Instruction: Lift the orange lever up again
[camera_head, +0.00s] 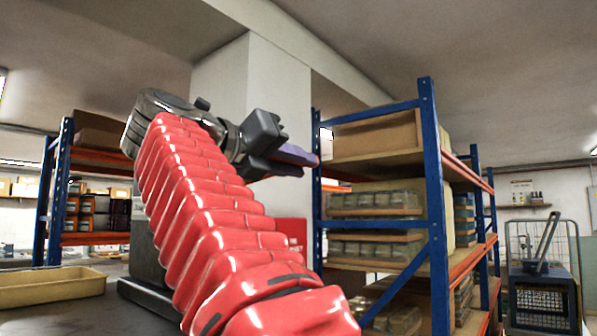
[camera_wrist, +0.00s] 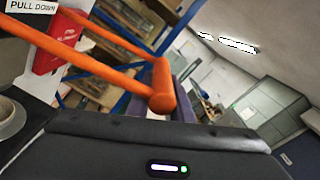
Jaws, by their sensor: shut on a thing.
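The orange lever (camera_wrist: 105,72) has two bars running from the upper left to a thick crossbar handle near the middle of the wrist view. A red box (camera_wrist: 52,45) and a white "PULL DOWN" sign (camera_wrist: 32,5) are at the upper left beside the bars. My gripper (camera_head: 300,157) is raised in front of the white pillar, its purple fingertips pointing right. In the wrist view, a purple finger shows just behind the handle's right side, and the jaws are shut on the lever. I cannot make out the lever in the head view.
A blue shelving unit (camera_head: 432,180) with boxes and jars stands right of my gripper. A white pillar (camera_head: 285,85) rises behind it. A tan tray (camera_head: 50,288) lies at the lower left. A wire cage trolley (camera_head: 540,285) stands at the far right.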

